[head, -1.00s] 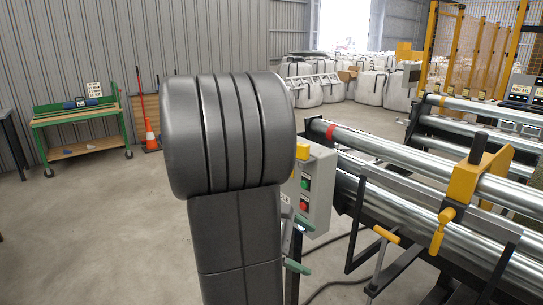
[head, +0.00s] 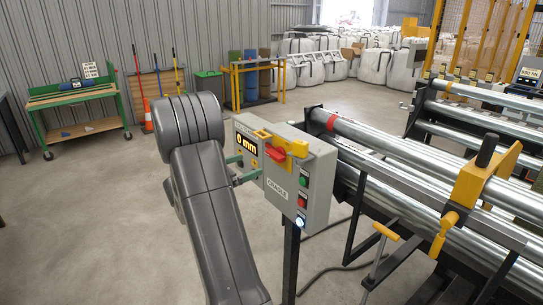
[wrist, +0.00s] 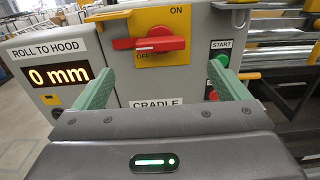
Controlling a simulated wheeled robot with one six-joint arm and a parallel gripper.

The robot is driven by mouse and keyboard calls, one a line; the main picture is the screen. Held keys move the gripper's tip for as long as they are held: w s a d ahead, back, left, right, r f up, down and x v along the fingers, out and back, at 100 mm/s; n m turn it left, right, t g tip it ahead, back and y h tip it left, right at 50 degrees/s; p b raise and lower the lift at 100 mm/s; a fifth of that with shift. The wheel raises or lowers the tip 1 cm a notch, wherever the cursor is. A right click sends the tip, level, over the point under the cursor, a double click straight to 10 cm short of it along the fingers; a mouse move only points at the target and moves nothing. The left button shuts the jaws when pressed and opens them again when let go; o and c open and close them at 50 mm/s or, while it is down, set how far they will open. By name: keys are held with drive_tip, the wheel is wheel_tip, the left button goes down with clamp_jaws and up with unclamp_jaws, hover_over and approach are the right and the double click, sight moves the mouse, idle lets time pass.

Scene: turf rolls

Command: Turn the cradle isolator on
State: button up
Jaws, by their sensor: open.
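The cradle isolator is a red handle (wrist: 150,43) on a yellow plate (wrist: 165,75) on a grey control box. In the wrist view the handle lies about level, with OFF printed just below it and ON at the plate's upper right. A CRADLE label sits below the plate. The red handle (head: 276,153) also shows in the head view. My gripper (wrist: 161,67) is open and empty, its two green fingers spread below and either side of the handle. In the head view my gripper (head: 248,167) is at the box's front. Whether the fingers touch the box is unclear.
The box has a 0 mm display (wrist: 58,77), a green START button (head: 303,181) and a red button (head: 302,202) at its right. Steel rollers (head: 400,160) stand right. The floor at left is clear.

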sight(272, 157)
drive_tip(key=p+x, duration=0.1)
drive_tip(key=x, duration=0.9)
drive_tip(key=shift+d, duration=0.15)
drive_tip(key=c, duration=1)
